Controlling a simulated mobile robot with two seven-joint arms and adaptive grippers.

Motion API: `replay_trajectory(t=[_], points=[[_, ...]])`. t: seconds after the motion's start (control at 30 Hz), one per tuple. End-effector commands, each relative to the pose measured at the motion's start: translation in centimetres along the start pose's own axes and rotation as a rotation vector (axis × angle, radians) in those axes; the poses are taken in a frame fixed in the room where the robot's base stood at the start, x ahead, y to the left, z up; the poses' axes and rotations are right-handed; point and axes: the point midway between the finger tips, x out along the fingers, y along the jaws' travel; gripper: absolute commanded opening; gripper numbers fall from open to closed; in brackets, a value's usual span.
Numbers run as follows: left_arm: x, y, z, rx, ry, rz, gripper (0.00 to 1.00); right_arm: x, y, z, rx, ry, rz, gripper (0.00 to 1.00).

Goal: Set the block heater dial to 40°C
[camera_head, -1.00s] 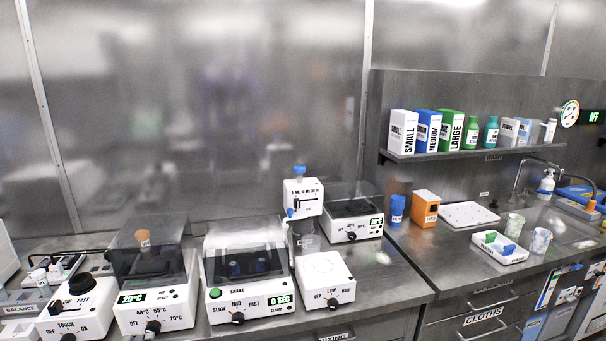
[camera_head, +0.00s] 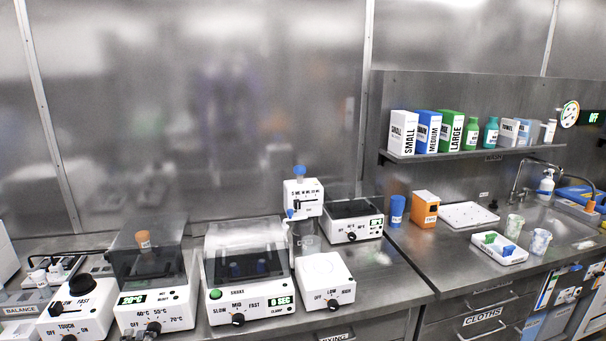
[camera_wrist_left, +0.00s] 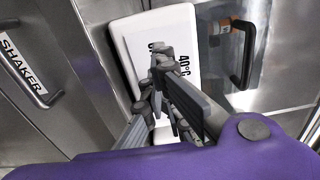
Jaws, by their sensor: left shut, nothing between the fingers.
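The block heater (camera_head: 178,316) is the white unit at the left of the bench in the head view, with a clear dark cover. Its green display (camera_head: 132,299) reads 20°C. Its front is marked OFF, 40°C, a middle mark and 70°C around a black dial (camera_head: 153,327); the pointer is too small to read. In the left wrist view, my left gripper (camera_wrist_left: 158,72) is shut and empty, close in front of the heater's white front (camera_wrist_left: 160,28), beside the 40°C mark. The fingers hide the dial there, so I cannot tell whether they touch it. My right gripper is not in view.
A vortex mixer (camera_head: 82,312) stands close left of the heater and a shaker (camera_head: 247,300) close right. A drawer marked SHAKER (camera_wrist_left: 25,75) and a dark handle (camera_wrist_left: 243,55) flank the heater in the left wrist view. Bare bench (camera_head: 390,285) lies farther right.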

Motion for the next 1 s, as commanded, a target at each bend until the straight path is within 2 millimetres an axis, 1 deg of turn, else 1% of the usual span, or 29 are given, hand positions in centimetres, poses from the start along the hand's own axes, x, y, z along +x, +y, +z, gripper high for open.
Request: replay_trajectory(t=[0.03, 0.53, 0.8, 0.87, 1.0], points=[[0.1, -0.2, -0.3, -0.001, 0.006, -0.003, 0.0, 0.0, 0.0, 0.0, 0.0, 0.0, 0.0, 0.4], [-0.1, -0.1, -0.2, -0.001, 0.005, 0.0, 0.0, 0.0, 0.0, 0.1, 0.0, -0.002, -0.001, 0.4], [-0.1, -0.3, 0.7, 0.001, 0.002, 0.0, 0.0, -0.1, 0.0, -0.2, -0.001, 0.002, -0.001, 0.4], [-0.3, -0.3, 0.7, 0.0, 0.002, 0.001, 0.0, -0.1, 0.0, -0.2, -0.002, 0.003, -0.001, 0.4], [-1.7, -0.3, 0.7, -0.001, 0.0, 0.002, 0.0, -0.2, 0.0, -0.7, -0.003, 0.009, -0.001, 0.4]])
